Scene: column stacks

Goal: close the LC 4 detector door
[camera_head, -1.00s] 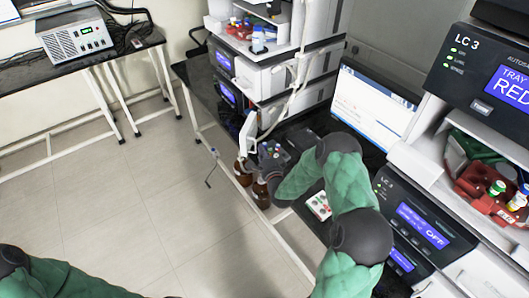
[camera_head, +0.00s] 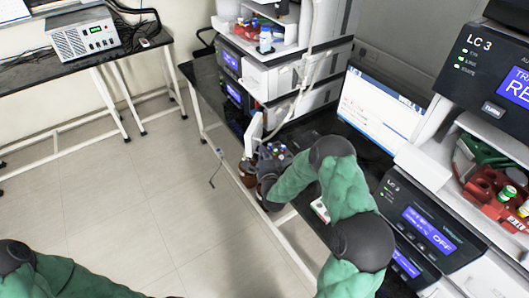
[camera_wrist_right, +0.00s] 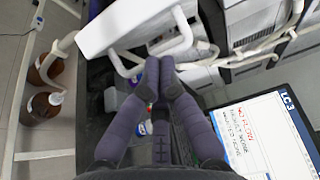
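The LC 4 detector door seems to be the white panel (camera_head: 252,134) swung out from the middle stack in the head view; no label on it is readable. In the right wrist view the white door (camera_wrist_right: 125,22) juts in from the top, with a white loop handle (camera_wrist_right: 183,28). My right gripper (camera_wrist_right: 161,66) has its fingertips together just below the handle; whether they touch it I cannot tell. I see nothing held between them. In the head view the right gripper (camera_head: 268,165) is partly hidden behind my forearm. My left arm shows at the lower left, its gripper outside the view.
Brown bottles (camera_wrist_right: 42,108) stand left of the gripper, by the white bench frame. The LC 3 stack (camera_head: 425,225) is at the right. The floor at left is clear.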

